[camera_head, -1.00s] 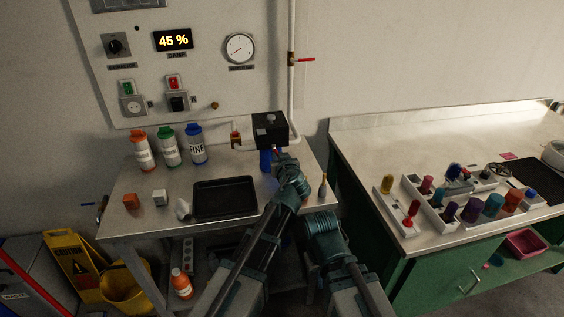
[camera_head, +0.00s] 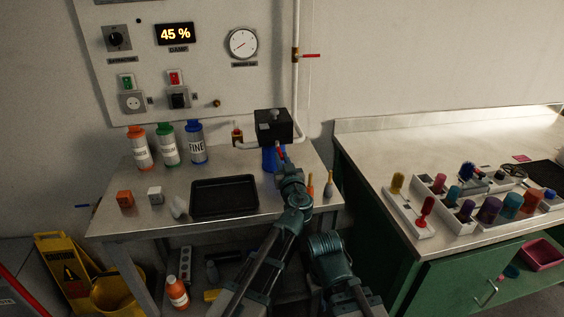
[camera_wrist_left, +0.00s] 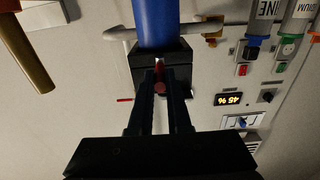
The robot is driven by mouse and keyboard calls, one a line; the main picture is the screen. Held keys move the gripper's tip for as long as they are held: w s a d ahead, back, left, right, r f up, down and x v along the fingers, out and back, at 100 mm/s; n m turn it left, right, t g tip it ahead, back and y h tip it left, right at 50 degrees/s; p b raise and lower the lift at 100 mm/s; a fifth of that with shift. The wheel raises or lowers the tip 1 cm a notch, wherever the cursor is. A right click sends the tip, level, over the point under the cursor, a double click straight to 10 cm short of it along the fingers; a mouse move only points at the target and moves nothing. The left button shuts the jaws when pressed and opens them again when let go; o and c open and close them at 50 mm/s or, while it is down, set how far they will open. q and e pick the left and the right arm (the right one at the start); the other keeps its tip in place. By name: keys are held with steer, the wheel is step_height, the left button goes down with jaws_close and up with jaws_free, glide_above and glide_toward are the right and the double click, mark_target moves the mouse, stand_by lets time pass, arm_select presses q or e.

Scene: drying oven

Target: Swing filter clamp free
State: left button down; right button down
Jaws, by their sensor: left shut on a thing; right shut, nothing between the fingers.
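The filter is a black box (camera_head: 272,128) on the wall pipe with a blue bowl (camera_head: 268,160) below it. A small red clamp (camera_head: 282,152) shows at the front of the box. My left gripper (camera_head: 284,160) reaches up to it from below. In the left wrist view, the fingers (camera_wrist_left: 160,84) are shut on the red clamp (camera_wrist_left: 160,88), with the blue bowl (camera_wrist_left: 156,22) right beyond. The fingers hide part of the clamp. My right arm stands at the lower middle of the head view. Its gripper fingers are not seen.
A black tray (camera_head: 224,210) and three labelled bottles (camera_head: 168,145) stand on the steel table (camera_head: 150,222). Two upright handled tools (camera_head: 329,185) stand near its right edge. A green bench (camera_head: 400,245) with coloured parts lies to the right.

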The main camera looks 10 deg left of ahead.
arm_select(q)
steer(key=c, duration=1.1)
jaws_free()
steer(key=shift+c, duration=0.2)
steer(key=shift+s, duration=0.1)
